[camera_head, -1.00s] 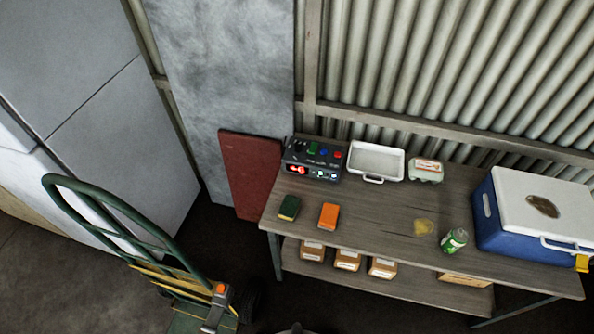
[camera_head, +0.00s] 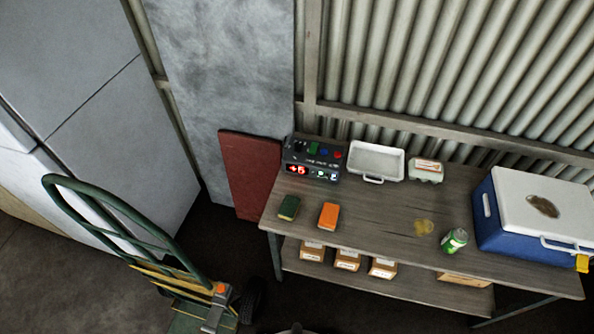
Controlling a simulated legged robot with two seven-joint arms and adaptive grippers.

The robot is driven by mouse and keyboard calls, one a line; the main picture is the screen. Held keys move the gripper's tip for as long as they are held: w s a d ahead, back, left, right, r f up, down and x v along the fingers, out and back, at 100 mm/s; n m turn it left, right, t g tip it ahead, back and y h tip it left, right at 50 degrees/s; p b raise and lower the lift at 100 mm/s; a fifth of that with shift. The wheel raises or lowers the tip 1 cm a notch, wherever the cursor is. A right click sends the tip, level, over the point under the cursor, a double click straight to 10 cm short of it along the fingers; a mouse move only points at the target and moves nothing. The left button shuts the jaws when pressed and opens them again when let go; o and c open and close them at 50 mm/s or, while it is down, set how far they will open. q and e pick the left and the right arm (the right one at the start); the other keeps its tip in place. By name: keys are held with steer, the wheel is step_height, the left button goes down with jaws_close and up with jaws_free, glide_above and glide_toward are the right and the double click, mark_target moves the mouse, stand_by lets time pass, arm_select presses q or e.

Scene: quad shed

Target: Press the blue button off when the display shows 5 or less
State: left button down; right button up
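A dark control box (camera_head: 301,158) stands at the back left corner of the table. Its top carries a green button (camera_head: 313,149), a blue button (camera_head: 323,152) and a red button (camera_head: 337,155) in a row. The red display (camera_head: 297,169) on its front seems to read +5 or +6; the digit is too small to be sure. Whether the blue button is pressed in cannot be told. Neither of my grippers is in view.
The wooden table (camera_head: 380,218) also holds a white tray (camera_head: 377,160), an egg carton (camera_head: 426,170), green (camera_head: 289,207) and orange (camera_head: 329,215) books, a green can (camera_head: 454,240) and a blue cooler (camera_head: 535,220). A hand truck (camera_head: 130,240) stands left of the table.

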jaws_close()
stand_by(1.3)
